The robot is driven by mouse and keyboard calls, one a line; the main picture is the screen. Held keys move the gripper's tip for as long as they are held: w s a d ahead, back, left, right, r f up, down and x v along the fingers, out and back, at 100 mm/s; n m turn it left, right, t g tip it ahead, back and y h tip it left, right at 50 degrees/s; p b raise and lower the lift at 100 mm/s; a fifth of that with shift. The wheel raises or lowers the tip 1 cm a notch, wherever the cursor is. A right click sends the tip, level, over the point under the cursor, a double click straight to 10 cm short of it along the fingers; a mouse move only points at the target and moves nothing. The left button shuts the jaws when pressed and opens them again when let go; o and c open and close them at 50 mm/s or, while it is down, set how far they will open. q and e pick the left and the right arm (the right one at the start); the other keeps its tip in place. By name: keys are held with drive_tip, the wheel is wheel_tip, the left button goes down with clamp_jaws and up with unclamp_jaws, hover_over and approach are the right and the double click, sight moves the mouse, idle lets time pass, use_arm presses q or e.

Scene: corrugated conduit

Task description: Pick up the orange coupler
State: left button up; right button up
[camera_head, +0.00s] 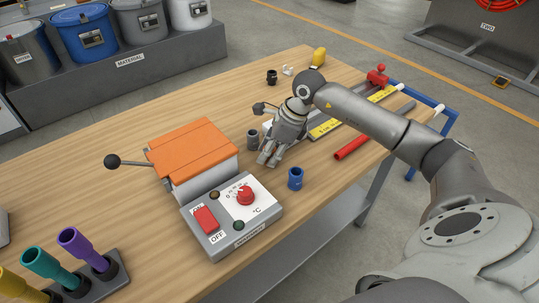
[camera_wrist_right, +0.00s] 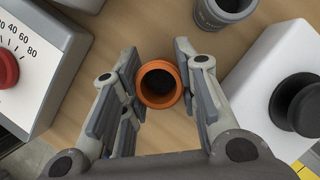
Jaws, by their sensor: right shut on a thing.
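The orange coupler (camera_wrist_right: 144,97) is a short open ring with a dark inside, seen from above in the right wrist view. It sits between the two fingers of my right gripper (camera_wrist_right: 159,78), which is shut on it. In the head view my right gripper (camera_head: 267,157) is low over the table, between the grey coupler and the blue coupler, and the orange coupler is hidden there. I cannot tell whether the orange coupler still touches the table. My left gripper is not in view.
A grey coupler (camera_head: 253,141) stands close by the right gripper, and a blue coupler (camera_head: 295,179) stands to its right. The orange-lidded heater (camera_head: 192,147) with its dial box (camera_head: 266,207) is to the left. A red tube (camera_head: 352,147) lies to the right.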

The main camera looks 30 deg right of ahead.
drive_tip(key=shift+r, duration=0.15)
drive_tip(key=shift+r, duration=0.25)
wheel_tip(320, 180, up, 2)
drive_tip(key=shift+r+p, duration=0.15)
drive_tip(key=shift+p, duration=0.75)
drive_tip(key=s+a+r+p, duration=0.2)
drive_tip(key=s+a+r, duration=0.4)
drive_tip(key=s+r, duration=0.4)
drive_tip(key=s, duration=0.2)
drive_tip(key=shift+s+a+p, duration=0.15)
drive_tip(key=shift+s+p, duration=0.15)
drive_tip(key=shift+f, duration=0.15)
